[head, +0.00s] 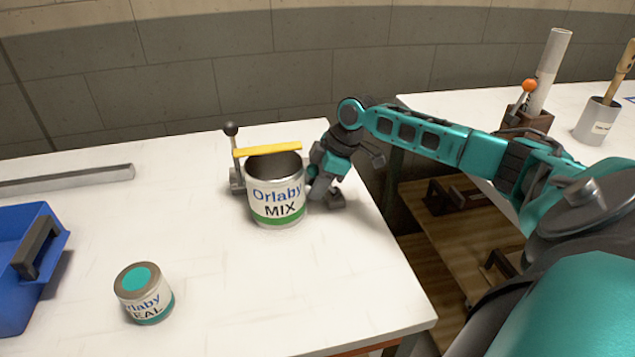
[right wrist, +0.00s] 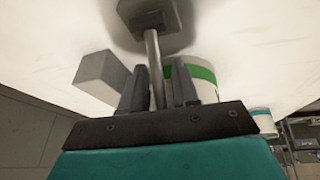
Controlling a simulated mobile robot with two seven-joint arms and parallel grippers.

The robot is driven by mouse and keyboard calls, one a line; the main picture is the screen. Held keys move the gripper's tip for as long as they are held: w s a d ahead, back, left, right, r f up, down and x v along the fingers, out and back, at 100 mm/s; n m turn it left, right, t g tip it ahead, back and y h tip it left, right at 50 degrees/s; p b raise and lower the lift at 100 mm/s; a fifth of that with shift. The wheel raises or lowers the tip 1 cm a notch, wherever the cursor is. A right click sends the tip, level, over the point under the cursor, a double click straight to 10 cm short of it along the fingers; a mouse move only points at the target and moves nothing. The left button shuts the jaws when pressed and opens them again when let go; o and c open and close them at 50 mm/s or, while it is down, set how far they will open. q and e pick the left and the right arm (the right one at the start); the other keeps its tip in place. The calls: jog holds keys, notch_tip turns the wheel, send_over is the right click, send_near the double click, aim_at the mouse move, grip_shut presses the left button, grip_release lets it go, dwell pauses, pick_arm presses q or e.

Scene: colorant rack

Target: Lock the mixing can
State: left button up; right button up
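The mixing can (head: 279,207), white with a green band and the words "Orlaby MIX", stands upright on the white table. A yellow bar (head: 268,149) shows across its top. A lever with a black knob (head: 231,129) stands upright at the can's left side. My right gripper (head: 322,183) is low at the can's right side. In the right wrist view, a thin metal rod (right wrist: 154,62) passes between its fingers (right wrist: 160,85), with visible gaps, so it looks open around the rod. The can (right wrist: 203,78) shows behind the right finger. My left gripper is out of view.
A small Orlaby can (head: 145,295) with a teal lid spot stands at the front left, by a blue crate (head: 22,290). A grey bar (head: 70,179) lies at the left. A second table (head: 575,100) holds a holder (head: 527,122) and a pot (head: 597,122). The table's front middle is clear.

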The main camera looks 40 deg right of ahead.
grip_shut()
jog(key=shift+r, duration=0.1)
